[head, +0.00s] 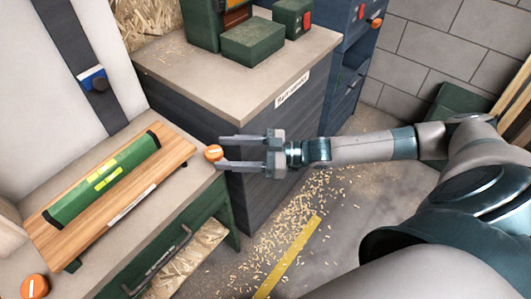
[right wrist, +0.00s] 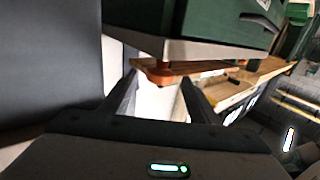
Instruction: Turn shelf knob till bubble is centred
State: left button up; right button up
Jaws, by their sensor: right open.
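A wooden shelf (head: 170,158) lies on the bench at the left, with a green spirit level (head: 105,180) along it. The level has yellow windows; its bubble is too small to make out. One orange knob (head: 213,153) is at the bench's right corner, and another orange knob (head: 34,287) is at the lower left. My right gripper (head: 217,152) is open, its fingers pointing left, with the right-corner knob at its fingertips. In the right wrist view, an orange knob (right wrist: 160,75) shows just beyond and between the open fingers (right wrist: 160,100). My left gripper is not in view.
A dark cabinet with a beige top (head: 190,62) stands behind my right gripper, carrying green boxes (head: 253,42). A green drawer front with a handle (head: 160,262) is below the bench. Wood shavings and a yellow stripe (head: 290,258) mark the open floor.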

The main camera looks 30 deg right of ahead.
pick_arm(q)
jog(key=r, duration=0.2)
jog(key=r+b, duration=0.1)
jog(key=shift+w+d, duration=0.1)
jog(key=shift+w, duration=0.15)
pick_arm(e)
jog(key=v, duration=0.9)
jog(key=shift+d, duration=0.2)
jog(key=shift+s, duration=0.15)
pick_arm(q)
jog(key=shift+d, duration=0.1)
